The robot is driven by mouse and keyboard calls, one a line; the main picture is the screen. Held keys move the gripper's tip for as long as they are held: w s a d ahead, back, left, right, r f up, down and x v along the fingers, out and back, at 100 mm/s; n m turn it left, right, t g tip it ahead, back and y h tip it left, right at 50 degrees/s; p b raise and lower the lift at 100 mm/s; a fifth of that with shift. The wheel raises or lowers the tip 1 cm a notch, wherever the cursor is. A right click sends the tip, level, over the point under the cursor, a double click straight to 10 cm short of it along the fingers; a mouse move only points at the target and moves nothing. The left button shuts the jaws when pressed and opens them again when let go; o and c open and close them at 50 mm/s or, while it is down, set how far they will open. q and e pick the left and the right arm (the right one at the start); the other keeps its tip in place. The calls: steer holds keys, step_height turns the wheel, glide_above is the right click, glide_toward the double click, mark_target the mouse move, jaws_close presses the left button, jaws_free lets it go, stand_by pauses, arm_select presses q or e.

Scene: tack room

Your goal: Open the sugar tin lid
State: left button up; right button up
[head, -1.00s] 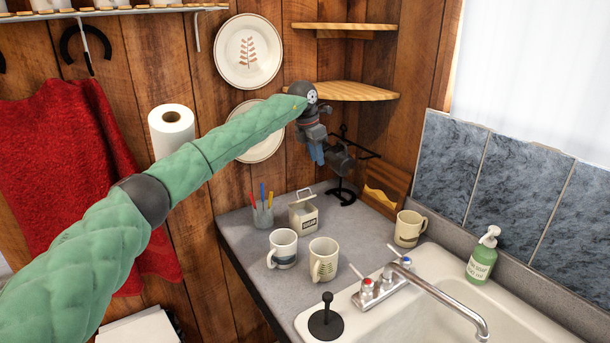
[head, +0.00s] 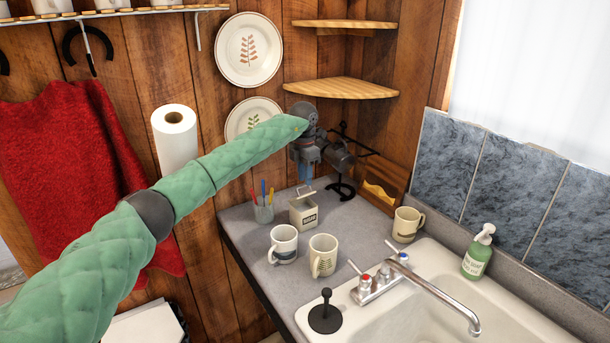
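The sugar tin (head: 303,213) is a small cream box with a dark label, standing on the grey counter near the back corner. A pale, handle-like piece stands up at its top; I cannot tell clearly how far the lid is raised. My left arm, in a green quilted sleeve, reaches in from the left. Its dark gripper (head: 306,176), with a blue part, hangs above and behind the tin, seemingly apart from it. The fingers are small and partly hidden, so their opening does not show. My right gripper is out of view.
A pen cup (head: 263,212) stands left of the tin. Two mugs, a striped one (head: 283,244) and a tree-print one (head: 323,256), stand in front. A black stand (head: 342,190) is behind right. Another mug (head: 406,225) is near the sink (head: 410,325). A wooden shelf (head: 342,89) is above.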

arm_select(q)
steer(key=shift+f, duration=0.6)
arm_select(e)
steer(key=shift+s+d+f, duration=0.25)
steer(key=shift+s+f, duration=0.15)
arm_select(q)
jaws_close()
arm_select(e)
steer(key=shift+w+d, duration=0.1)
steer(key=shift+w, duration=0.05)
